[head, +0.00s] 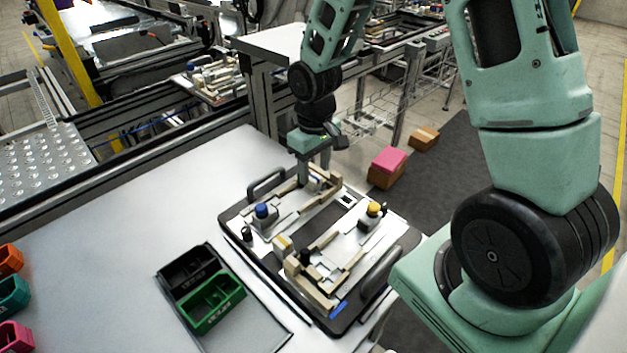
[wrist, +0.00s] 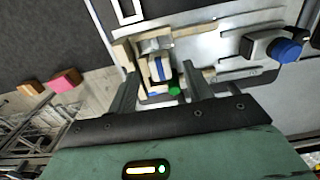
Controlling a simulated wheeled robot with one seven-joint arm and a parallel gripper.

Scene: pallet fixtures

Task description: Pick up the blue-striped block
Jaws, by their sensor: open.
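The blue-striped block (wrist: 160,68) is a small pale block with a dark blue stripe. In the wrist view it sits in a corner nest of a beige fixture (wrist: 124,54) on the pallet. My gripper (wrist: 162,74) is open, with one finger on each side of the block in the picture; I cannot tell whether the fingers touch it. In the head view my gripper (head: 313,165) points down over the far end of the pallet (head: 232,228), and the block is too small and covered to make out.
A blue-topped part (head: 263,212) and a yellow-topped part (head: 374,210) stand on the pallet, which has dark raised handles. A green bin (head: 212,301) and a black bin (head: 188,270) are to its left.

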